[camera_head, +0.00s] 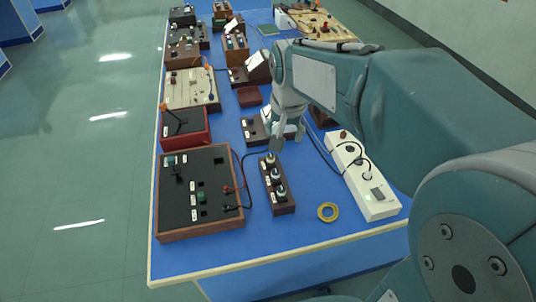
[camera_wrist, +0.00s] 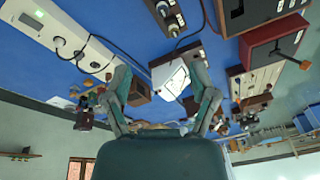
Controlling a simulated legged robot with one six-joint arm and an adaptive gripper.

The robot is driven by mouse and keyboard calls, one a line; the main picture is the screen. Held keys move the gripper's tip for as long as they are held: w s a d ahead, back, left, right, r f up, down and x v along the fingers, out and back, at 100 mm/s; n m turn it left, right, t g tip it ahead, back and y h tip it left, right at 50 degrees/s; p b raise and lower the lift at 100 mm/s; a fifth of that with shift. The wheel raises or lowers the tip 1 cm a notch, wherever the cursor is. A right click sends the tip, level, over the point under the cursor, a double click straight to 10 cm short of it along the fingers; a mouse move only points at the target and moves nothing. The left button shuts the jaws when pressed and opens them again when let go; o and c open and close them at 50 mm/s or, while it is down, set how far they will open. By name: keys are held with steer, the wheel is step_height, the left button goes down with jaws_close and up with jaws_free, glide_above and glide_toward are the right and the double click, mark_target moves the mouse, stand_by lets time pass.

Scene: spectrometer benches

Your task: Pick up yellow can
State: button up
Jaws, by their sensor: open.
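No yellow can is recognisable in either view. The only clearly yellow thing low on the bench is a flat ring, like a tape roll (camera_head: 328,212), lying near the front edge; whether it is the can I cannot tell. My gripper (camera_head: 288,134) is over the middle of the blue bench, behind and to the left of the ring. In the wrist view my gripper (camera_wrist: 160,72) has its two fingers spread with nothing held between them. A white-topped box (camera_wrist: 170,78) shows beyond the fingers. The ring is not recognisable in the wrist view.
The blue bench (camera_head: 300,233) carries a large black panel box (camera_head: 205,212), a red box (camera_head: 185,128), a brown three-knob block (camera_head: 276,186) and a white power strip (camera_head: 362,180). Cables run between them. Bare blue surface surrounds the ring. More instruments crowd the far end.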

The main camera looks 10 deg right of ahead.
steer(key=w+f+m+g, duration=0.1)
steer(key=w+f+m, duration=0.1)
steer(key=w+f, duration=0.35)
steer(key=m+g, duration=0.1)
steer(key=m, duration=0.1)
glide_toward(270, 155)
steer(key=shift+w+d+f, duration=0.15)
steer(key=shift+w+d, duration=0.2)
steer(key=shift+d, duration=0.2)
steer(key=f, duration=0.7)
steer(key=a+f, duration=0.1)
steer(key=f, duration=0.2)
steer(key=shift+s+f, duration=0.15)
steer(key=shift+f, duration=0.15)
jaws_close()
